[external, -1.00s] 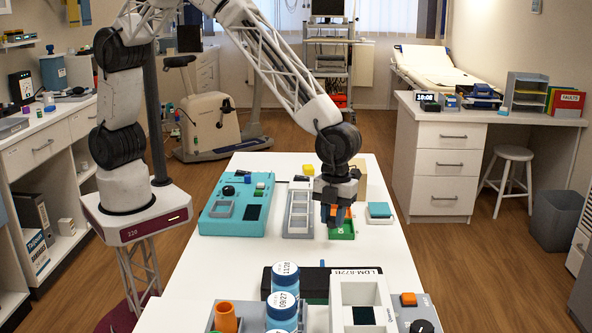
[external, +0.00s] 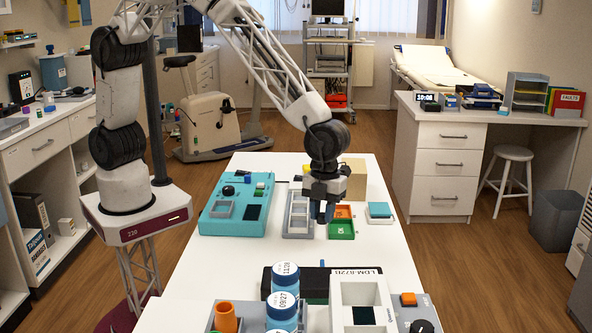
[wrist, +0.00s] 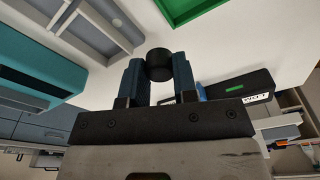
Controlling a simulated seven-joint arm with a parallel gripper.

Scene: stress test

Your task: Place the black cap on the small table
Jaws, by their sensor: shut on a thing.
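The cap appears to be held above the table top. Whether the white table is the small table of the task, I cannot tell.
A grey compartment tray (external: 299,234) and teal panel (external: 222,226) lie left. Bare table lies between.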

